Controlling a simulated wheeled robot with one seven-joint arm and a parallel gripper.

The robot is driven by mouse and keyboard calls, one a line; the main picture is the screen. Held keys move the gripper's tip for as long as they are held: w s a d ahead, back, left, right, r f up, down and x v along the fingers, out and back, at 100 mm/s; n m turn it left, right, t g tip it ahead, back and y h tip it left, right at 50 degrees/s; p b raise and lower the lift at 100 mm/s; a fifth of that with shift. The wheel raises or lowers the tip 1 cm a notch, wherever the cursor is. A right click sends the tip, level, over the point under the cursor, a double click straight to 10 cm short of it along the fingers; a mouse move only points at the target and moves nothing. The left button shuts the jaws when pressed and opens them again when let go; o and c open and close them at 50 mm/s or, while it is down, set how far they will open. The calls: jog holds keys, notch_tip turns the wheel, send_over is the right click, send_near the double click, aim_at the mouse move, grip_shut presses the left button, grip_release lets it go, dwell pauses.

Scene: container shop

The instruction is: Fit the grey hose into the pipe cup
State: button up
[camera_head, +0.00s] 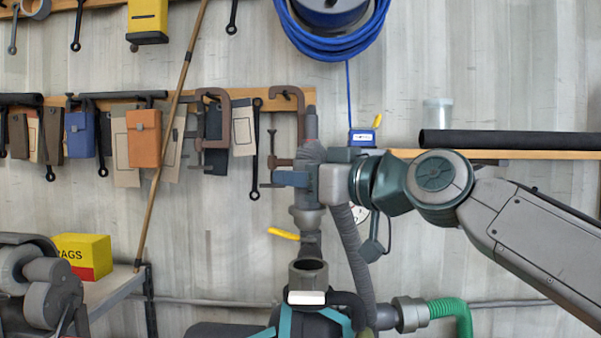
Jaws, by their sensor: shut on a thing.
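My gripper (292,179) is at the picture's middle, reaching in from the right with its fingers pointing left. It is shut on the grey hose (351,252). Ribbed hose shows just above the fingers, and a long ribbed length hangs down below the gripper to the right. A narrow grey upright piece stands above the fingers; I cannot tell whether it belongs to the hose. The pipe cup (308,276) appears to be the dark, open-topped cup below the gripper, apart from the fingers. The gripper hides part of the hose and the pipe behind it.
A vertical pipe with a yellow lever (283,233) stands between gripper and cup. A green hose (452,308) joins a grey fitting at lower right. Clamps and pouches hang on the left wall. A black tube (510,140) lies on the right shelf. A wooden pole (170,130) leans at left.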

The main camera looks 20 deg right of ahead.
aim_at(303, 228)
notch_tip(303, 228, down, 5)
jog(key=b, duration=0.3)
jog(key=shift+b, duration=0.35)
jog(key=shift+s+d+b, duration=0.1)
jog(key=shift+s+b, duration=0.05)
jog(key=shift+b, duration=0.45)
dwell(1.1)
jog(key=shift+f+b, duration=1.4)
jog(key=shift+b, duration=0.6)
dwell(1.0)
jog(key=o, duration=1.2)
jog(key=b+v, duration=0.1)
jog(key=v, duration=1.2)
jog(key=shift+s+d+b, duration=0.2)
jog(key=shift+s+b, duration=0.1)
jog(key=shift+b, duration=0.05)
